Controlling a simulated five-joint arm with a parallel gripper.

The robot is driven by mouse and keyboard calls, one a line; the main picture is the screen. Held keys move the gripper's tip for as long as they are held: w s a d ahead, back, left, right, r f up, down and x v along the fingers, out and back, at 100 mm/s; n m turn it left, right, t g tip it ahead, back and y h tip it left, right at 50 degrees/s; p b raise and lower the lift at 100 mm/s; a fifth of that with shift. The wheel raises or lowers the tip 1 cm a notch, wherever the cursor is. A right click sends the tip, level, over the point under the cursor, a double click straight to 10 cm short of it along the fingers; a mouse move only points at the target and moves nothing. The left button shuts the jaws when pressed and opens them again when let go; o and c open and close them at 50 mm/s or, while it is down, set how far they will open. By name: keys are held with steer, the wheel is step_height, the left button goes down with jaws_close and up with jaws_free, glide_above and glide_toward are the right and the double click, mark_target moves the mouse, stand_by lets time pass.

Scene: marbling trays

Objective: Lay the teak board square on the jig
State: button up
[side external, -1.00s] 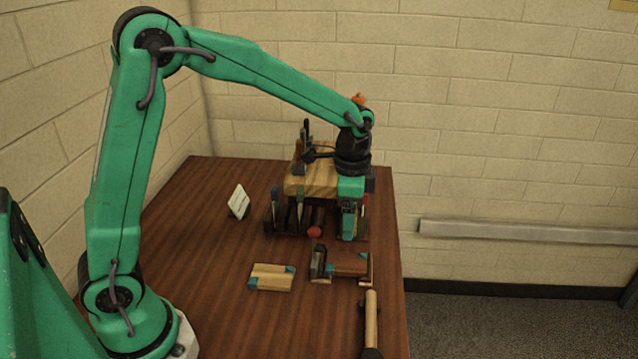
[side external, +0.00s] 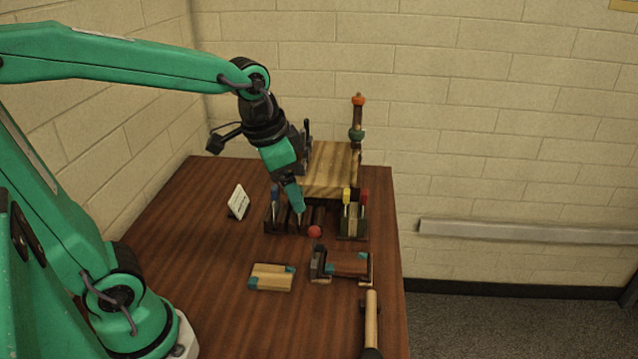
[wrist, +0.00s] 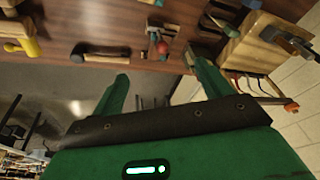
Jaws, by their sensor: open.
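My gripper (side external: 297,205) is open and empty, pointing down beside the left front of a thick wooden block. In the wrist view, its two green fingers (wrist: 163,76) stand apart with nothing between them. A low frame with dark and wooden ends (side external: 318,264) stands on the table in front, and a reddish-brown piece with teal (side external: 345,263) lies across it. A flat, light striped wooden piece with teal corners (side external: 271,277) lies left of it. I cannot tell for sure which of these is the teak board and which is the jig.
The thick wooden block (side external: 330,170) stands at the back, with a tool rack (side external: 352,230) holding coloured handles before it. A red ball (side external: 314,232) sits near the rack. A white card (side external: 238,202) stands left. A wooden-handled tool (side external: 371,318) lies at the right edge.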

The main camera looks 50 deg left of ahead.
steer(key=s+a+n+t, duration=0.1)
steer(key=s+n+t, duration=0.1)
steer(key=s, duration=0.6)
steer(key=shift+s+a+r+n, duration=0.25)
steer(key=shift+s+r+n, duration=0.15)
steer(key=shift+n, duration=0.5)
steer(key=shift+c, duration=0.5)
